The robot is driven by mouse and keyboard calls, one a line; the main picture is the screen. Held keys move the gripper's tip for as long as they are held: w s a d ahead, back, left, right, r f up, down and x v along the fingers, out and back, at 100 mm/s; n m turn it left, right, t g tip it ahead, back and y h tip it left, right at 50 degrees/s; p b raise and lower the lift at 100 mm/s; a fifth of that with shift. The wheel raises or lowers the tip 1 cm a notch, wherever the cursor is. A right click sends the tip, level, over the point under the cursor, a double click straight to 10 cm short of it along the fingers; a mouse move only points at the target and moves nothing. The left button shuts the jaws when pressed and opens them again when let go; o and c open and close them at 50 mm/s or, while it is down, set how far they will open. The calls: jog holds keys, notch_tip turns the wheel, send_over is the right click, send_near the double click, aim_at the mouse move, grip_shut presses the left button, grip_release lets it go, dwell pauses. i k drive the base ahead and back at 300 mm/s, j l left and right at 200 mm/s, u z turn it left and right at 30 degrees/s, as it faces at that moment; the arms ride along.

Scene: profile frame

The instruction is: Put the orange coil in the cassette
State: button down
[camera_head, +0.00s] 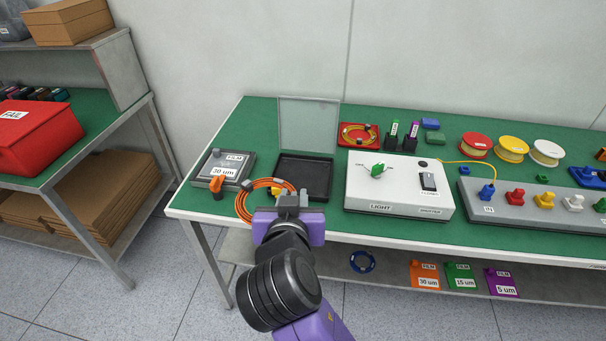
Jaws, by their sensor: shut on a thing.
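My gripper (291,199) is shut on the coil's right side, at the front edge of the green table. The fingers and wrist hide part of the coil, so whether it touches the table is unclear. A black open tray with a raised clear lid, which looks like the cassette (318,179), lies just behind my gripper. Its visible inside looks empty, and its front left part is partly hidden by the gripper and coil.
A grey FILM 30 um box (207,171) with an orange connector is left of the coil. A white LIGHT box (400,198) stands right of the tray. A red tray (347,140) holding a yellow coil is behind. The red FAIL bin (45,145) is on another table.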

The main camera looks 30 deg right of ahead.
aim_at(302, 177)
jog(key=i+l, duration=0.75)
jog(key=l, duration=0.05)
